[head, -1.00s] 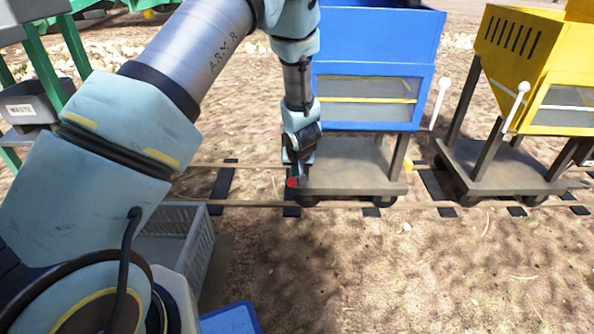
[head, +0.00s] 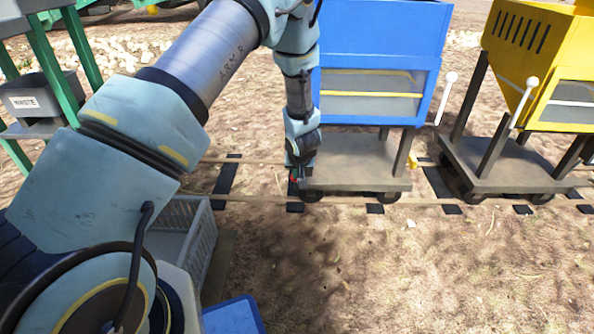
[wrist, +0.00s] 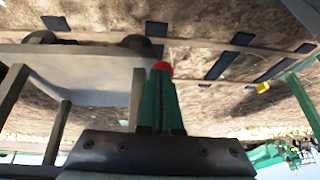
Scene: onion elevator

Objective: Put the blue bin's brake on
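The blue bin (head: 376,60) sits on a flat grey cart (head: 355,165) on the rails. The cart also shows in the wrist view (wrist: 85,75), upside down. My gripper (head: 297,176) points down at the cart's left end, by the deck edge. In the wrist view its green fingers (wrist: 161,80) are together. A small red knob (wrist: 161,66) shows right at the fingertips, partly covered by them; I cannot tell whether it is gripped or only touched. The rest of its lever is hidden. A white-knobbed lever (head: 442,98) stands at the blue bin's right side.
The yellow bin (head: 535,65) stands on its own cart to the right. A grey crate (head: 205,250) and a blue box (head: 233,317) are at the lower left. The ground in front of the rails is clear.

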